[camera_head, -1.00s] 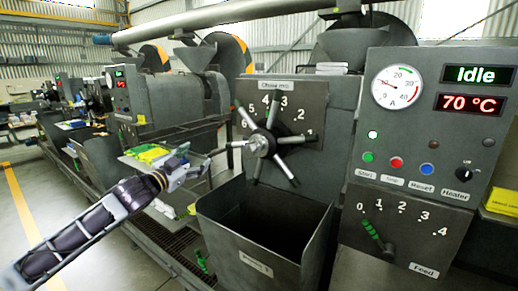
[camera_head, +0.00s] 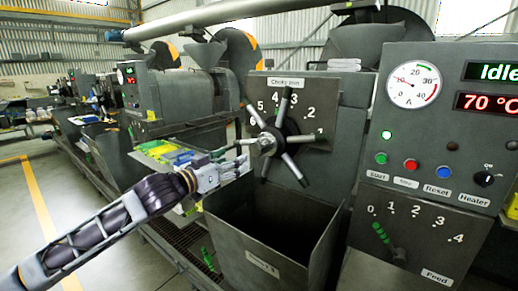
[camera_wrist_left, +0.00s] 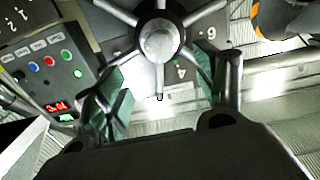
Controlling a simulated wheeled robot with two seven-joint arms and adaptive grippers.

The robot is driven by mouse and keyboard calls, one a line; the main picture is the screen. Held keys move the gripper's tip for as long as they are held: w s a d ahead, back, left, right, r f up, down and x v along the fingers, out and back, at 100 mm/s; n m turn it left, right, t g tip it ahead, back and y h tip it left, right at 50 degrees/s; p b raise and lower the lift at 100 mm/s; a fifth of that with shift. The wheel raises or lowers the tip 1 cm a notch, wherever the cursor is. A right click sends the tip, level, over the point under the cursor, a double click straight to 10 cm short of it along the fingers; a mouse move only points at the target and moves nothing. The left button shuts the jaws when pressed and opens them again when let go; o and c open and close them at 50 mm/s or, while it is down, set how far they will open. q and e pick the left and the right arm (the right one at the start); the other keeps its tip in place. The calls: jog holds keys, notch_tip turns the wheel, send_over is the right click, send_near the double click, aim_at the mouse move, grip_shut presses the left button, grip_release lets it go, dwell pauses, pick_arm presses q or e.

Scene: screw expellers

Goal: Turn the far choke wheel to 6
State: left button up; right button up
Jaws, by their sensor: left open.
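The choke wheel (camera_head: 268,143) is a dark hub with several metal spokes on the front of the near machine. Its number plate (camera_head: 318,143) carries numbers from 1 to 6. One darker spoke (camera_head: 285,103) points up, close to the 3. My left gripper (camera_head: 238,162) is at the lower left of the wheel, close to its spokes. In the left wrist view the open gripper (camera_wrist_left: 158,92) has its green-padded fingers on either side of one spoke, below the hub (camera_wrist_left: 159,42). I cannot tell whether a finger touches it. My right gripper is not in view.
An open metal hopper (camera_head: 268,230) stands below the wheel. A control panel (camera_head: 440,130) with a gauge, buttons and a feed lever (camera_head: 385,240) is to the right. More machines (camera_head: 180,90) stand in a row behind on the left.

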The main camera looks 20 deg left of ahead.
aim_at(255, 149)
pick_arm(q)
jog(key=shift+w, duration=0.2)
dwell(0.5)
jog(key=p+x, duration=0.1)
jog(key=x, duration=0.4)
jog(key=shift+p, duration=0.3)
jog(key=shift+x, duration=1)
jog(key=shift+p+x, duration=0.6)
jog(key=shift+x, duration=2.4)
jog(key=shift+w+d, duration=0.15)
jog(key=shift+w, duration=0.05)
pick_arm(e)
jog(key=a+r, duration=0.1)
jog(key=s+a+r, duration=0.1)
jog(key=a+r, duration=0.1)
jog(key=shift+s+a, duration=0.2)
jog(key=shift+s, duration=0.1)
